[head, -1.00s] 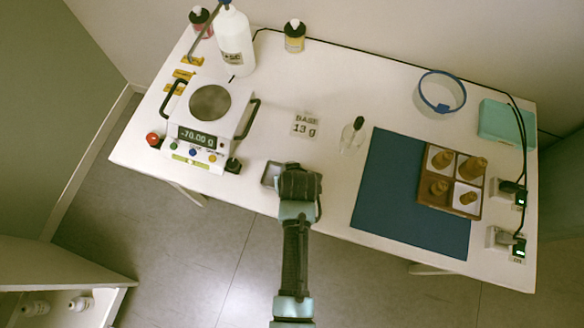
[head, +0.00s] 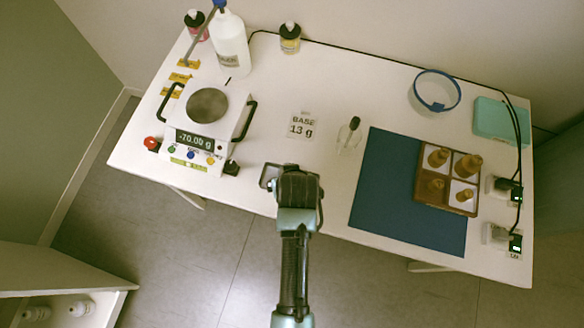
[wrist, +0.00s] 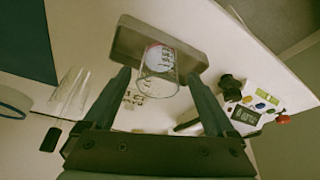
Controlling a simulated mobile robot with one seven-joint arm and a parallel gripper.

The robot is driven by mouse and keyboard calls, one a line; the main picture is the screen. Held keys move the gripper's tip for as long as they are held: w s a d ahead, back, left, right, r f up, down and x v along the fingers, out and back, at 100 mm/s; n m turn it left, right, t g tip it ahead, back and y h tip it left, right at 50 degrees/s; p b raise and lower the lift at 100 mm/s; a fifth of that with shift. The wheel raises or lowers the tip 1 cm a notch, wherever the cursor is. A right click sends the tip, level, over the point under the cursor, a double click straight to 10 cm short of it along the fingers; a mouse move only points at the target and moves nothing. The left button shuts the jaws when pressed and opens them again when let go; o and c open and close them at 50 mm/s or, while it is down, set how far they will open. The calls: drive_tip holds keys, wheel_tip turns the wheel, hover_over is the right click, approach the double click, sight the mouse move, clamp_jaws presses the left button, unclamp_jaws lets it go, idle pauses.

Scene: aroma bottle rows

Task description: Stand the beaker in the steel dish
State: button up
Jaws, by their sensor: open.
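The steel dish (head: 268,173) lies near the table's front edge, partly hidden by my gripper in the head view. In the wrist view the dish (wrist: 128,40) is just beyond my fingertips. The clear glass beaker (wrist: 158,74) shows between my fingers, its rim towards the wrist camera and its far end over the dish. It appears to stand in the dish, though its base contact is hard to make out. My gripper (wrist: 162,82) is open, with a finger on each side of the beaker and gaps visible. The beaker is hidden in the head view.
A scale (head: 203,128) reading -70.00 g stands to the left. A glass with a dark-bulbed dropper (head: 349,133) stands to the right, before the blue mat (head: 385,200) and wooden tray (head: 418,190). A "BASE 13 g" card (head: 302,125) lies behind the gripper.

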drive_tip(key=v, duration=0.7)
drive_tip(key=w+r+t, duration=0.3)
drive_tip(key=w+r, duration=0.2)
drive_tip(key=r, duration=0.5)
drive_tip(key=w+r+t, duration=0.4)
drive_tip(key=w+r, duration=0.2)
drive_tip(key=r, duration=0.4)
drive_tip(key=w+r+t, duration=0.3)
drive_tip(key=w+r, duration=0.2)
drive_tip(key=r, duration=0.6)
wheel_tip(320, 180, up, 17)
drive_tip(key=t, duration=0.5)
drive_tip(key=s+r+t, duration=0.4)
drive_tip(key=s+r, duration=0.2)
drive_tip(key=r, duration=0.4)
drive_tip(key=s+r+m+t, duration=0.1)
drive_tip(key=s+r+t, duration=0.2)
drive_tip(key=s+r, duration=0.3)
wheel_tip(320, 180, up, 4)
drive_tip(key=shift+s+a+f+t+h, duration=0.1)
drive_tip(key=shift+s+a+t+h, duration=0.2)
drive_tip(key=shift+a+t, duration=0.1)
drive_tip(key=shift+w, duration=0.1)
drive_tip(key=shift+f, duration=0.1)
